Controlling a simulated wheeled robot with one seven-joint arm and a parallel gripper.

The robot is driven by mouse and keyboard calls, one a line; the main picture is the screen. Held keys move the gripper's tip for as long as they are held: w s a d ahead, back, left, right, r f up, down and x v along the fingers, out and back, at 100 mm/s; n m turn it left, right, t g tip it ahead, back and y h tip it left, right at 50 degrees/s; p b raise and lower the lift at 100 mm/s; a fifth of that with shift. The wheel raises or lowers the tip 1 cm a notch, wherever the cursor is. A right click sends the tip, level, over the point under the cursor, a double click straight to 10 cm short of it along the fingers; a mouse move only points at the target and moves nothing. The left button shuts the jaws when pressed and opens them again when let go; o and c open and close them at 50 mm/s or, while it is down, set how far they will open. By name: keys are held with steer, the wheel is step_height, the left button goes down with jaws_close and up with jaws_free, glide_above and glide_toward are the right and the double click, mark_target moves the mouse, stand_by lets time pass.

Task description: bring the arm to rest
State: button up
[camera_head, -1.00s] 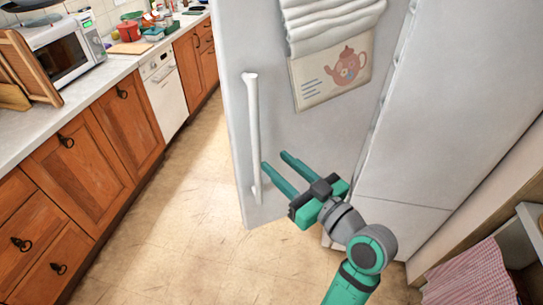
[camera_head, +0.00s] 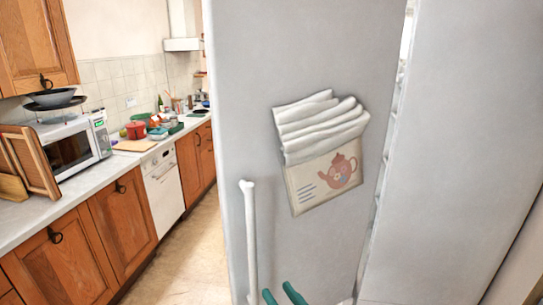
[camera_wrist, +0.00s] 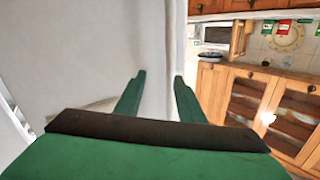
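My gripper (camera_head: 281,294) shows only as two green fingertips at the bottom edge of the head view, just right of the lower end of the door handle (camera_head: 250,235). In the wrist view my gripper (camera_wrist: 158,82) has its two fingers apart, with nothing held between them. A pale surface lies beyond the fingers. The rest of my arm is hidden below the head view.
The white fridge door (camera_head: 300,50) stands ajar, with a narrow gap along its right side. A towel and teapot card (camera_head: 325,184) hang on it. A counter (camera_head: 75,195) with a microwave (camera_head: 70,148) runs along the left. Floor (camera_head: 190,260) shows between them.

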steer(key=s+f+m+h, duration=0.35)
steer(key=s+f, duration=0.25)
steer(key=f, duration=0.4)
steer(key=s+f+m+h, duration=0.35)
steer(key=s+f, duration=0.25)
steer(key=f, duration=0.3)
steer(key=s+a+n+h, duration=0.1)
steer(key=s+a+n, duration=0.1)
steer(key=s, duration=1.9)
steer(key=shift+s+a+f+n+h, duration=0.2)
steer(key=shift+s+f+n+h, duration=0.15)
steer(key=shift+n, duration=0.35)
steer(key=shift+f, duration=0.1)
steer(key=shift+c, duration=0.6)
